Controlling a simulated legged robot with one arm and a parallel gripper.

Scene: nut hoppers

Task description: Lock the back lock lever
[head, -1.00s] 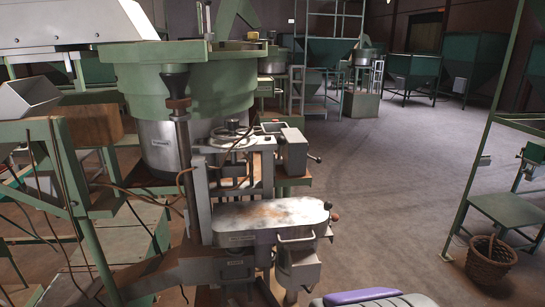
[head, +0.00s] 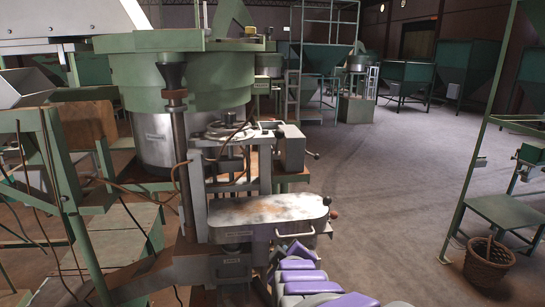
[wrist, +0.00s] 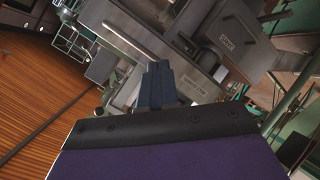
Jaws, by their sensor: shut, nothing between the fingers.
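The metal machine (head: 265,215) with a worn, rounded top plate stands in the middle of the head view. Small knobs, one dark (head: 334,214) and one reddish (head: 327,200), stick out at the plate's right end. A short lever with a dark ball end (head: 315,156) sticks out from the grey box behind. I cannot tell which of these is the back lock lever. My gripper (wrist: 157,70) shows in the wrist view with its dark fingers together and empty, in front of grey machine parts. In the head view my purple and grey arm reaches up beside the machine's front right.
A large green bowl hopper (head: 190,80) stands behind the machine on the left. Cables and a green frame are at far left. A wicker basket (head: 489,262) and green stand (head: 510,212) are on the right. The floor between is open.

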